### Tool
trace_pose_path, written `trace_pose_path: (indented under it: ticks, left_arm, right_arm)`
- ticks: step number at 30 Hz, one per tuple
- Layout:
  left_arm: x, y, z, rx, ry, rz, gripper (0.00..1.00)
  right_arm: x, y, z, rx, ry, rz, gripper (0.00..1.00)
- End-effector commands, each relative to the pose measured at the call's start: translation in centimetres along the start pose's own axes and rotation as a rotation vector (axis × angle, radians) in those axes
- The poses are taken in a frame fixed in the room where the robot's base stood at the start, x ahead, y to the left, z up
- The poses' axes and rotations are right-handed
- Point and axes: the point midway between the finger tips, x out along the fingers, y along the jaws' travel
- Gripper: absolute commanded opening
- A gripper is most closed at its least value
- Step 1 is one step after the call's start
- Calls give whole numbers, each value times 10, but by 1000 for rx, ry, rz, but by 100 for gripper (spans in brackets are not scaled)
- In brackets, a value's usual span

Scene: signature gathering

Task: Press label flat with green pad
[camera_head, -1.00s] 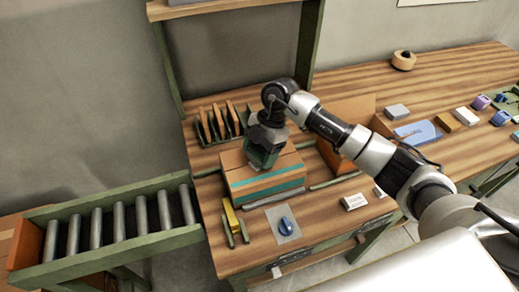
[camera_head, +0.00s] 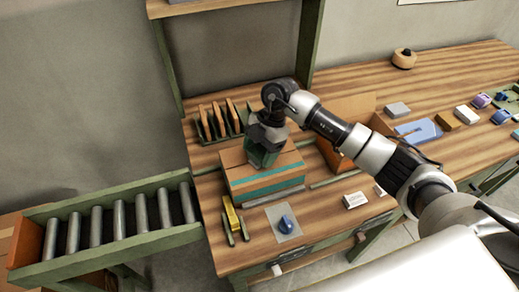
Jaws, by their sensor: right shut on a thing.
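The cardboard box (camera_head: 236,168) sits on the near part of the wooden bench, with a teal band along its front side. My right gripper (camera_head: 266,142) is over the box, pointing down, and is shut on the green pad (camera_head: 264,157). The pad is low over the top of the box, toward its middle; I cannot tell whether it touches. No label can be made out on the box; the pad and gripper hide part of its top. My left gripper is not in view.
A rack of upright brown cards (camera_head: 217,122) stands behind the box. An open brown carton (camera_head: 345,125) is to its right, under my right arm. A roller conveyor (camera_head: 117,224) is at left. A blue object (camera_head: 286,223) on a grey sheet and a yellow item (camera_head: 231,214) lie in front.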

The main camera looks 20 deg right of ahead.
Motion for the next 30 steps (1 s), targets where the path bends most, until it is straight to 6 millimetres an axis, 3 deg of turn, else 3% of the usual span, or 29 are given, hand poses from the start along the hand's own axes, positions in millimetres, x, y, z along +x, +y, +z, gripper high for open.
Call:
trace_pose_path:
  ticks: [30]
  left_arm:
    - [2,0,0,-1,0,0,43]
  right_arm:
    - [7,-1,3,1,-1,-3,47]
